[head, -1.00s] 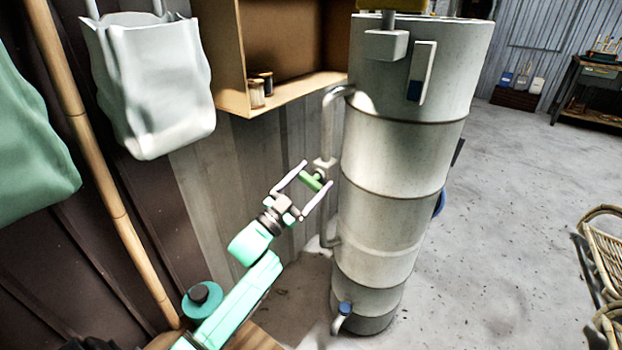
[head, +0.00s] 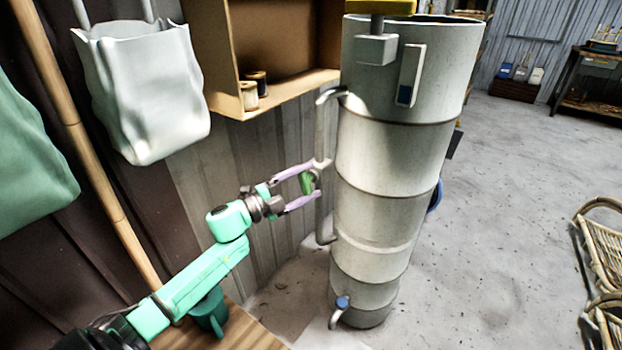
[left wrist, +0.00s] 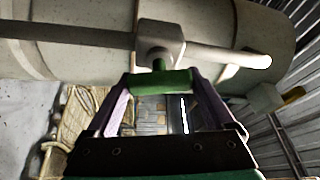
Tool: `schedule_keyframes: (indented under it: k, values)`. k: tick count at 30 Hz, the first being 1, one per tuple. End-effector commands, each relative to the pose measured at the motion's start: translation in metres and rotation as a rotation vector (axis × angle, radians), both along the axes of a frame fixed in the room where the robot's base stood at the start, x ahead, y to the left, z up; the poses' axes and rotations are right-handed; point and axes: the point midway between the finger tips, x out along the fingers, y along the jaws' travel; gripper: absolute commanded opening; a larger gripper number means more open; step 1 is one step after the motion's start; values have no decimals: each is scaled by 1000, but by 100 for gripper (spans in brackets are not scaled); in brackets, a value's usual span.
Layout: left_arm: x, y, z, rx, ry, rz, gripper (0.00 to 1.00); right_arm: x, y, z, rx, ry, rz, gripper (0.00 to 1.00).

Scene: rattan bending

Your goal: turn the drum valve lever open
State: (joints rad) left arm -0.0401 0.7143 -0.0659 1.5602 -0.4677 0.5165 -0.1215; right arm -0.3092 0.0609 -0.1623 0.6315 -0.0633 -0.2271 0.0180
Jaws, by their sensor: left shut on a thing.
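The drum valve lever (head: 307,183) is a short green bar on a grey valve body on the side pipe (head: 325,125). The pipe runs down the left side of a tall grey drum (head: 380,155). My left gripper (head: 321,179) reaches in from the left, its two pale purple fingers on either side of the lever. In the left wrist view the lever (left wrist: 162,82) lies crosswise between the fingers of my left gripper (left wrist: 160,76), its stem leading to the valve body (left wrist: 160,42). The gripper is shut on the lever. My right gripper is not in view.
A blue-handled tap (head: 342,303) sits low on the drum. A wooden shelf box (head: 285,88) with spools and a white bag (head: 150,95) hang on the wall. A bamboo pole (head: 85,150) leans at left. A rattan chair (head: 603,250) stands right, with clear floor between.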

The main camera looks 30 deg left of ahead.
Motion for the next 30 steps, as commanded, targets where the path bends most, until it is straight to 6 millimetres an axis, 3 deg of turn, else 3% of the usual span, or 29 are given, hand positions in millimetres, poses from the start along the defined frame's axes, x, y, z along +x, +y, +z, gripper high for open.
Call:
schedule_keyframes:
  k: [12,30]
  values:
    - [1,5,1,241,-31,11,32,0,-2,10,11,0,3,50]
    - [2,6,4,289,-43,16,32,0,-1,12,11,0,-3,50]
